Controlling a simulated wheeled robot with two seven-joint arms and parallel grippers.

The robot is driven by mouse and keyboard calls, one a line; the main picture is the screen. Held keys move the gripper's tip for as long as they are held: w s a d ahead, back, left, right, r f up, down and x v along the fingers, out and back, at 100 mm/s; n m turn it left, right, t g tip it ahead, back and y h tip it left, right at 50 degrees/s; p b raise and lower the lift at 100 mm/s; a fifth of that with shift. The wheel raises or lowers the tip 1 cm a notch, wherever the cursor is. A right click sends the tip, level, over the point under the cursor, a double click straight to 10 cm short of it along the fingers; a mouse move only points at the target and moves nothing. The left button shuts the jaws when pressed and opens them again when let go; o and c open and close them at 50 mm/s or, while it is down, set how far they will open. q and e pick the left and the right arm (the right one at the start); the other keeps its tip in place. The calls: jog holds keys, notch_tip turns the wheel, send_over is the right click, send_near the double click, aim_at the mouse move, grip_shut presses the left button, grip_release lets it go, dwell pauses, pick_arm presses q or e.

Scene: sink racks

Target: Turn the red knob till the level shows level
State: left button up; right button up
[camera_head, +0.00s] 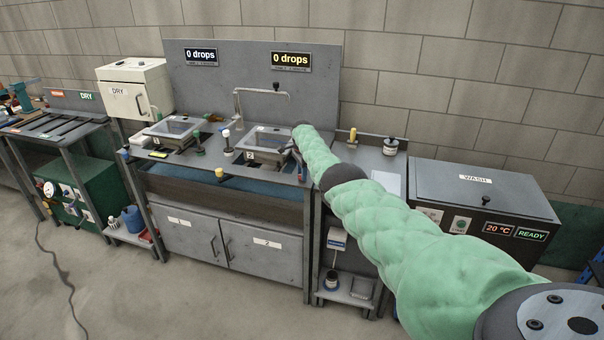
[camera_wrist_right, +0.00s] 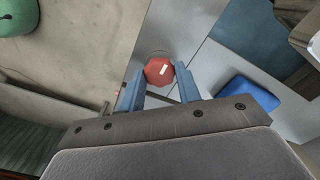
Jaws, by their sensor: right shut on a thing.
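The red knob (camera_wrist_right: 159,70) is a faceted red cap with a white mark on top, in the upper middle of the right wrist view. My right gripper (camera_wrist_right: 160,76) has its two blue fingers on either side of the knob and is shut on it. In the head view the right gripper (camera_head: 298,164) is small, at the right end of the sink bench, and the knob cannot be made out there. I cannot make out the level or its reading in either view. My left gripper is not in view.
The sink bench carries two racks, labelled 1 (camera_head: 172,131) and 2 (camera_head: 263,144), under a tap (camera_head: 262,92). Two displays (camera_head: 201,56) (camera_head: 291,61) read 0 drops. A WASH unit (camera_head: 480,195) stands to the right. A blue block (camera_wrist_right: 246,93) lies right of the gripper.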

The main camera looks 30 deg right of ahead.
jog(key=shift+w+d+r, duration=0.1)
jog(key=shift+w+r, duration=0.05)
jog(key=shift+r, duration=0.15)
jog(key=o, duration=0.8)
jog(key=shift+o, duration=0.8)
jog(key=shift+f, duration=0.1)
